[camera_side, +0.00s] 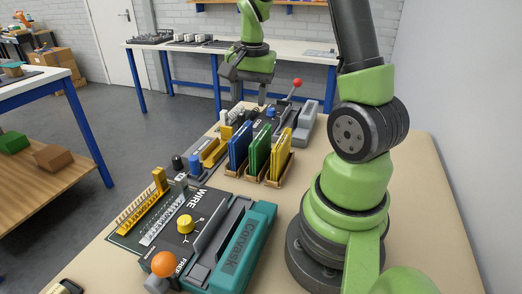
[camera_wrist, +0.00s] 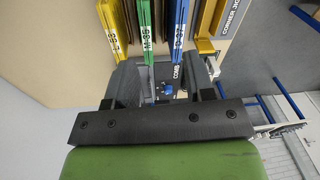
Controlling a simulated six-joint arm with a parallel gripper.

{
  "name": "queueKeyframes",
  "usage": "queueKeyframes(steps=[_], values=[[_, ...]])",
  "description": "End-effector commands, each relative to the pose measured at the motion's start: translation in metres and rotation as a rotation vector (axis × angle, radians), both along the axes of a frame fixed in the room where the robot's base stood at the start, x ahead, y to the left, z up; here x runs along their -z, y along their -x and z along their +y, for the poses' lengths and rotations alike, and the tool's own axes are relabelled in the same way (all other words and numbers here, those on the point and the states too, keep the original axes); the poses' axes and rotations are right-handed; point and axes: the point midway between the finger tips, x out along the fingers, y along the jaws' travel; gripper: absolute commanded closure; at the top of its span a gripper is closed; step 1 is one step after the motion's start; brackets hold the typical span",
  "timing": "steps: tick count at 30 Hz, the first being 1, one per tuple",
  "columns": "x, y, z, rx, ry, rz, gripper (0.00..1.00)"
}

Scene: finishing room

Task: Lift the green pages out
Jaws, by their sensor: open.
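The green pages (camera_side: 260,150) stand upright in a brown holder on the tan table, between the blue pages (camera_side: 238,147) and the yellow pages (camera_side: 282,150). In the wrist view the green pages (camera_wrist: 142,28) run down the picture, with the yellow pages (camera_wrist: 108,25) to their left and the blue pages (camera_wrist: 177,30) to their right. My gripper (camera_side: 250,98) is above and beyond the pages in the side view. It is open and empty. In the wrist view my gripper (camera_wrist: 163,72) has its fingers apart, with the lower ends of the green and blue pages showing between them.
A wire binding machine (camera_side: 200,230) with a teal front and an orange knob fills the front of the table. A grey device with a red-knobbed lever (camera_side: 297,82) stands behind the pages. A white bench (camera_side: 300,55) is farther back. Bare table shows right of the pages.

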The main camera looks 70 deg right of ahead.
Motion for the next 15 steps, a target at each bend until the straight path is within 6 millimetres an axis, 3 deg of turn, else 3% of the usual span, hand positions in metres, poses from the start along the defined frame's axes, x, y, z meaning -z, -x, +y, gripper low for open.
queueKeyframes(steps=[3, 6, 15], values=[[0.028, 0.008, -0.025, 0.112, -0.031, 0.058, 0.51], [0.04, 0.012, -0.035, 0.159, -0.043, 0.08, 0.51], [0.082, 0.014, -0.037, 0.174, -0.049, 0.092, 0.51]])
